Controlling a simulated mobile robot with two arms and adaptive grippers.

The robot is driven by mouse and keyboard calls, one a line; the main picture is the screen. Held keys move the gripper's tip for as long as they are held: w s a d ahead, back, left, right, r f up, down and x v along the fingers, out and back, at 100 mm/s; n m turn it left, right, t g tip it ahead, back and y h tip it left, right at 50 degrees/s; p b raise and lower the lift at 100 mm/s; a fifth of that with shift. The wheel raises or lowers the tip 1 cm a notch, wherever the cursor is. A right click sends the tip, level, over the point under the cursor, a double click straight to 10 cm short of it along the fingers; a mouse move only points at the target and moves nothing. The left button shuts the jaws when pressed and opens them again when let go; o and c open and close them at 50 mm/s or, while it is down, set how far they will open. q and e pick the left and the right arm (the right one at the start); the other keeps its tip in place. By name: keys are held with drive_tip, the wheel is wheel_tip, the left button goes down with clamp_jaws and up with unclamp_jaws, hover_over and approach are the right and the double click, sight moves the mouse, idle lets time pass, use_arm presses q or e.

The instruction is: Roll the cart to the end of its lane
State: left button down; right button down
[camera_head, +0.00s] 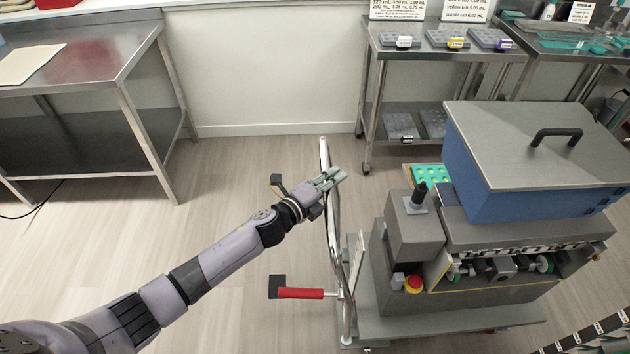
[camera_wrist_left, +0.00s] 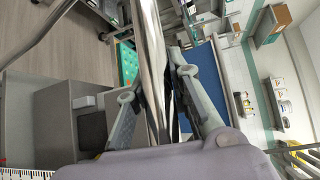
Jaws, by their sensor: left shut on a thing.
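The cart (camera_head: 440,322) stands on the wood floor at the right of the head view and carries a grey and blue machine (camera_head: 530,180). Its tubular metal push handle (camera_head: 333,225) rises at the cart's left side. My left gripper (camera_head: 333,178) is shut on this handle near its upper part. In the left wrist view the handle's bar (camera_wrist_left: 152,70) runs between the fingers of the gripper (camera_wrist_left: 160,100). A red lever (camera_head: 300,293) sticks out leftward near the handle's base. My right gripper is not in view.
A steel table (camera_head: 95,55) stands at the upper left. A steel rack (camera_head: 375,90) with grey trays stands behind the cart. A black and white striped edge (camera_head: 590,335) lies at the lower right. The floor between table and cart is clear.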

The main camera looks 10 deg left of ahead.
use_arm(q)
drive_tip(key=w+d+b, duration=0.1)
drive_tip(key=w+d, duration=0.1)
drive_tip(key=d, duration=0.5)
drive_tip(key=w+d+b, duration=0.2)
drive_tip(key=d, duration=0.6)
drive_tip(key=shift+w, duration=0.25)
drive_tip(key=c, duration=1.8)
unclamp_jaws()
drive_tip(key=shift+s+a+r+b, duration=0.2)
drive_tip(key=shift+r+b, duration=0.05)
drive_tip(key=shift+b, duration=0.05)
drive_tip(key=o, duration=0.4)
drive_tip(key=shift+d+f, duration=0.1)
drive_tip(key=shift+d, duration=0.05)
drive_tip(key=shift+c, duration=0.2)
drive_tip(key=shift+s+d, duration=0.1)
drive_tip(key=shift+s, duration=0.1)
drive_tip(key=v, duration=1.1)
drive_tip(key=shift+s+a, duration=0.25)
drive_tip(key=shift+a, duration=0.2)
